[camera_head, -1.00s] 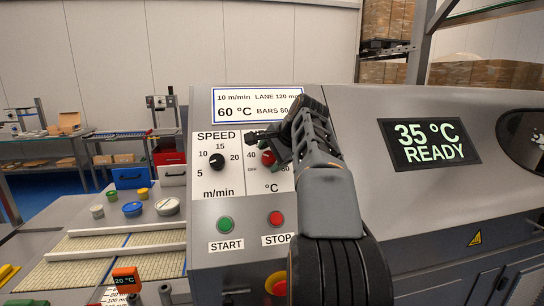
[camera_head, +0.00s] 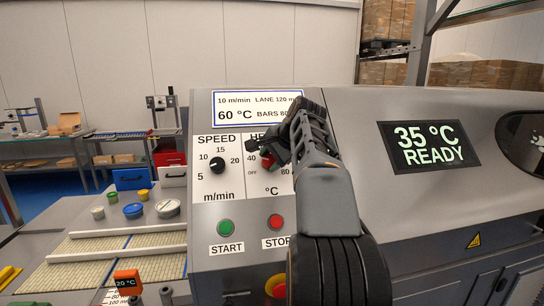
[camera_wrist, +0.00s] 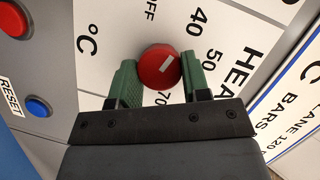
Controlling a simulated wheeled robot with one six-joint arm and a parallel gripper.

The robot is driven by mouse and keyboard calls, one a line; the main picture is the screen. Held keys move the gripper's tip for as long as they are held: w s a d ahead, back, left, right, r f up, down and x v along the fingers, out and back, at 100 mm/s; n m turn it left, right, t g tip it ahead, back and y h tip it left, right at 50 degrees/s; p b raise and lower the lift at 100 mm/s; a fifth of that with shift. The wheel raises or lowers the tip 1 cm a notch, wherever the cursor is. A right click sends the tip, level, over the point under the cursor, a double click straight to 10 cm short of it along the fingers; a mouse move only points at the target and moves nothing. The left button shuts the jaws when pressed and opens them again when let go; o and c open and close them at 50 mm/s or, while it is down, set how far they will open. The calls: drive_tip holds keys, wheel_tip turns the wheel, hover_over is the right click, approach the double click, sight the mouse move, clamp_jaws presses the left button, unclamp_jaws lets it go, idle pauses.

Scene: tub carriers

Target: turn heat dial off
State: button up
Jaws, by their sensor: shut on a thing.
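The red heat dial (camera_wrist: 160,66) is on the white HEAT scale of the machine's front panel. In the wrist view it sits between the green fingers of my gripper (camera_wrist: 158,80), which is shut on it. The dial's white mark slants to the upper right in that view, roughly toward the 40 label; OFF is above the dial. In the head view the dial (camera_head: 267,161) is partly covered by my gripper (camera_head: 268,150).
Left of the heat scale is the black speed dial (camera_head: 217,165). Below are the green START button (camera_head: 225,227) and red STOP button (camera_head: 275,221). The wrist view shows a blue RESET button (camera_wrist: 38,106). The display (camera_head: 430,145) reads 35 °C READY.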

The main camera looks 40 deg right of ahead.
drive_tip(key=n+p, duration=0.1)
drive_tip(key=n+g+p, duration=0.1)
drive_tip(key=n+p, duration=0.1)
drive_tip(key=shift+r+n+h, duration=0.2)
drive_tip(key=shift+n+h, duration=0.1)
drive_tip(key=shift+w+a+f+n+g+h+p, duration=0.15)
drive_tip(key=shift+n+g+p, duration=0.25)
drive_tip(key=shift+n, duration=0.4)
drive_tip(key=shift+s+d+r+n+g+h+p, duration=0.15)
drive_tip(key=shift+n+g+p, duration=0.2)
drive_tip(key=shift+n, duration=0.45)
drive_tip(key=shift+w+a+f, duration=0.1)
drive_tip(key=shift+f, duration=0.05)
drive_tip(key=o, duration=0.9)
drive_tip(key=shift+o, duration=0.2)
drive_tip(key=p+v, duration=0.1)
drive_tip(key=v, duration=1.3)
drive_tip(key=shift+a+f, duration=0.1)
